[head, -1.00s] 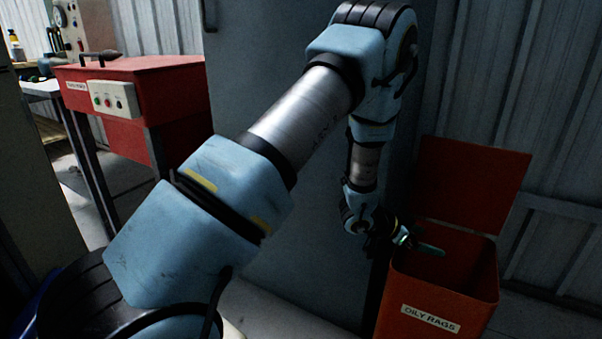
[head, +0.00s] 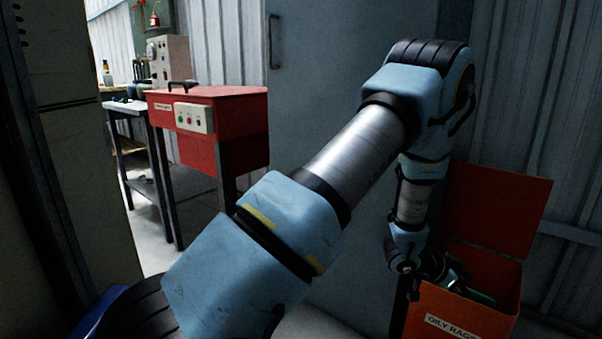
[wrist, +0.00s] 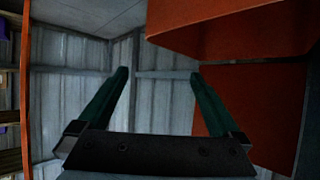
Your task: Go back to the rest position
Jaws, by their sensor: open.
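My arm reaches out to the right in the head view and bends down beside the red bin labelled OILY RAGS (head: 462,312). My gripper (head: 468,285) is at the bin's open top, partly hidden by my wrist in that view. In the wrist view my gripper (wrist: 158,85) has its two green fingers spread wide, with nothing between them. The bin also shows in the wrist view as orange-red panels (wrist: 265,95) at the upper right and right. The inside of the bin is mostly hidden.
The bin's raised lid (head: 497,210) stands open behind it. A grey cabinet or door (head: 325,90) is behind my arm. A red machine with a button panel (head: 235,115) stands on legs at left, near a small table (head: 125,108). Corrugated wall (head: 565,120) closes the right side.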

